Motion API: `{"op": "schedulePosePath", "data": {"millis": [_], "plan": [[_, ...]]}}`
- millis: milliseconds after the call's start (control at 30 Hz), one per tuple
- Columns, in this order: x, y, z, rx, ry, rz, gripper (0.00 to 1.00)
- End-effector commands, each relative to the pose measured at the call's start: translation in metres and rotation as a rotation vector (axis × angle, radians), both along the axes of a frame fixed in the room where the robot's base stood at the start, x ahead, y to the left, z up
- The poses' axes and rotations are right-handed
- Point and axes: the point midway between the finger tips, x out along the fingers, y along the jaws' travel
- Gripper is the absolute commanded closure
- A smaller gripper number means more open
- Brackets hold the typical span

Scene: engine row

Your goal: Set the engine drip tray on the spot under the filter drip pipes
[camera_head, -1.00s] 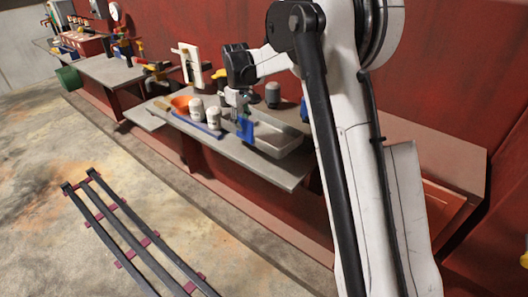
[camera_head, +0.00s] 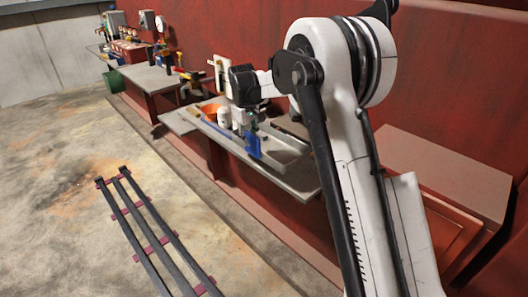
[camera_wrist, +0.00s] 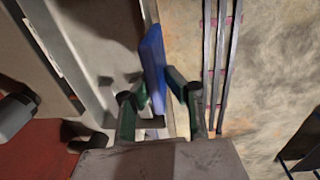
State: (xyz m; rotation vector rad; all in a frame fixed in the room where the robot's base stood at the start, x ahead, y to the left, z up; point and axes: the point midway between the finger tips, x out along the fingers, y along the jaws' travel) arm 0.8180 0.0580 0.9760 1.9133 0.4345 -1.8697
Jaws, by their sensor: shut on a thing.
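The engine drip tray (camera_head: 288,152) is a shallow grey metal tray at the right end of the near bench. It has a blue handle (camera_head: 253,145) on its front side. My gripper (camera_head: 246,130) is at that handle. In the wrist view the two dark green fingers (camera_wrist: 157,100) are shut on the blue handle (camera_wrist: 152,58), with the grey tray floor (camera_wrist: 95,45) to the left. I cannot tell whether the tray rests on the bench or is slightly lifted. I cannot clearly pick out the filter drip pipes or the spot under them.
An orange bowl (camera_head: 211,110) and a white canister (camera_head: 223,117) stand on the bench (camera_head: 286,181) left of the tray. Farther left are a bench with red clamps and valves (camera_head: 152,78) and a green bucket (camera_head: 113,81). A dark rail frame (camera_head: 140,215) lies on the floor in front.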

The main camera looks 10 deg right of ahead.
Motion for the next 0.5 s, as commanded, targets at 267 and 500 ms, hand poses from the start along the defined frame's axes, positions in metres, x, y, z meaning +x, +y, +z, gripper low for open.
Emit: {"op": "schedulePosePath", "data": {"millis": [267,500], "plan": [[0.023,-0.042,-0.028,0.0,0.0,-0.001,1.0],[0.028,-0.051,-0.038,0.0,0.0,0.0,1.0]]}}
